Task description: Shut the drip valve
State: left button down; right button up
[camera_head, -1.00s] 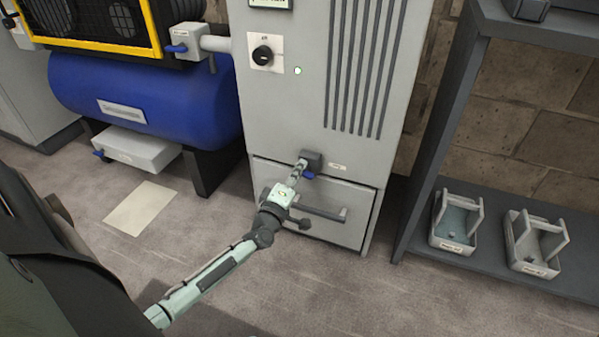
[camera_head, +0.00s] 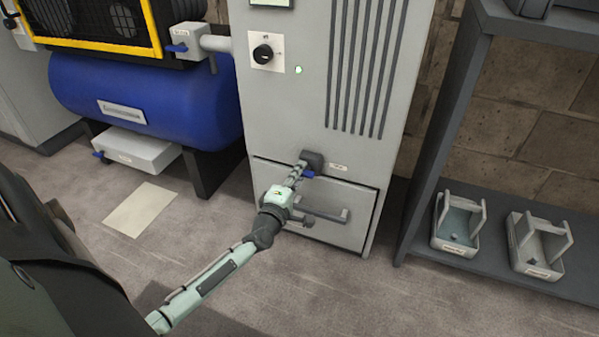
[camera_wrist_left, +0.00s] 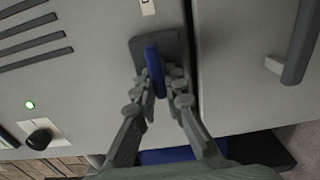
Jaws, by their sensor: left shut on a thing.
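The drip valve is a small dark block on the grey cabinet's front, just above the drawer, with a blue lever (camera_head: 307,174). In the left wrist view the blue lever (camera_wrist_left: 155,70) stands out from its dark square base (camera_wrist_left: 172,46). My left gripper (camera_head: 298,176) reaches it from the front. In the left wrist view my left gripper (camera_wrist_left: 158,82) has its fingers on both sides of the lever, shut on it. The fingers hide part of the lever. My right gripper is not in view.
The grey cabinet (camera_head: 290,110) has a black knob (camera_head: 263,54), a lit green lamp (camera_head: 298,70) and a drawer handle (camera_head: 325,212) below the valve. A blue tank (camera_head: 150,100) stands left. A dark shelf (camera_head: 520,270) with two small caddies stands right.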

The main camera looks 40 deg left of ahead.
pick_arm(q)
jog(key=c, duration=1.6)
grip_release()
jog(key=v, duration=1.2)
jog(key=shift+d, duration=0.1)
